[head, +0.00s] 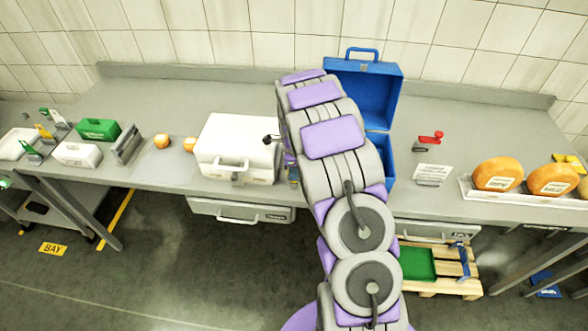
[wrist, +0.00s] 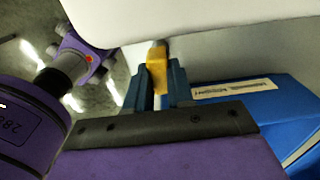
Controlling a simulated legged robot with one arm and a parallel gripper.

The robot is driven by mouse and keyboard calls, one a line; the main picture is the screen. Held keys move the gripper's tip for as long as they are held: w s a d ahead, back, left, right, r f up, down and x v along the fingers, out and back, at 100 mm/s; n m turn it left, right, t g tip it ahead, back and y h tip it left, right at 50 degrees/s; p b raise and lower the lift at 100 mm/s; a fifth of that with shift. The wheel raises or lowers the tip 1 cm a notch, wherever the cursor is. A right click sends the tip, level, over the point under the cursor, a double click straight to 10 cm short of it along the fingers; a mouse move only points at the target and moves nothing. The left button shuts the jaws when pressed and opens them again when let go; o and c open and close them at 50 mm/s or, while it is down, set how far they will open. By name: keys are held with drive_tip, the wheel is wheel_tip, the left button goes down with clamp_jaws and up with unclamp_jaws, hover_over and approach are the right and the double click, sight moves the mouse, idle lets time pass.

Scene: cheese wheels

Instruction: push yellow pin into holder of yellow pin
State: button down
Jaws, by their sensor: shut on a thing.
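My gripper (wrist: 158,92) is in the wrist view with its two blue fingers closed around the yellow pin (wrist: 157,68). The pin's pale grey tip points up in the picture, at the edge of a large white surface (wrist: 230,30). I cannot tell whether the tip touches it or goes into anything. A white case (head: 235,140) with a handle stands left of the arm on the bench. I cannot make out the holder of the yellow pin.
An open blue toolbox (head: 365,85) stands behind and right of my arm; blue also shows in the wrist view (wrist: 245,112). Orange cheese wheels (head: 498,173) sit in a tray at right. A red item (head: 431,138) lies on the bench.

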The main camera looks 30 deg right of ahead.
drive_tip(key=shift+f, duration=0.3)
drive_tip(key=c, duration=0.9)
unclamp_jaws()
wheel_tip(320, 180, up, 17)
drive_tip(key=p, duration=0.2)
drive_tip(key=shift+w+d+r, duration=0.1)
